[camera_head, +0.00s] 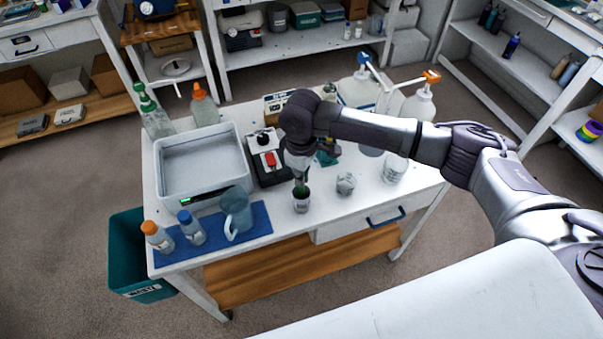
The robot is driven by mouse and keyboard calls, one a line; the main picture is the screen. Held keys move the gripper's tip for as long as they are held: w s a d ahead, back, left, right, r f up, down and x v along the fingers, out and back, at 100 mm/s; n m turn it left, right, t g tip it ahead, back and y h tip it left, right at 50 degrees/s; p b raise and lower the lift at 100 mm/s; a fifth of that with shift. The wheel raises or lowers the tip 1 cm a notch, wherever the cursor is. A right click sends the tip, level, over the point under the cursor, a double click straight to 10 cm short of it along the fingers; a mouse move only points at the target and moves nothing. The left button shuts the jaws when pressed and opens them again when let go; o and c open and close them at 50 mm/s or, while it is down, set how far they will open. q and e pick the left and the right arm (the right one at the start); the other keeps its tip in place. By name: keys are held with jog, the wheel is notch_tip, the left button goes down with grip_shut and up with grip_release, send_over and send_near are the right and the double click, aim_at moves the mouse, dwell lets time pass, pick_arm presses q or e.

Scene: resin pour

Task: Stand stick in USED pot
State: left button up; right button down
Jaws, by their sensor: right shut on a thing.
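My right gripper (300,174) reaches in from the right and points down over a small white pot (301,205) near the front of the white table. It is shut on a thin stick (301,188), of which a dark green part shows below the fingers. The stick's lower end meets the dark mouth of the pot; whether it touches the bottom is hidden. The pot stands upright, and its label is too small to read. The stick's upper part is hidden by the gripper. My left gripper is not in view.
A blue mat (258,226) holds a jug (237,212) and two bottles at left. A grey tray (203,162) and a dark device (268,159) stand behind. A crumpled silvery thing (345,184) and a white cup (394,168) are right of the pot. Pump bottles stand farther back.

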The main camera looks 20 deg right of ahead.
jog(key=c, duration=1.2)
grip_release()
jog(key=shift+c, duration=0.2)
notch_tip(320, 180, up, 12)
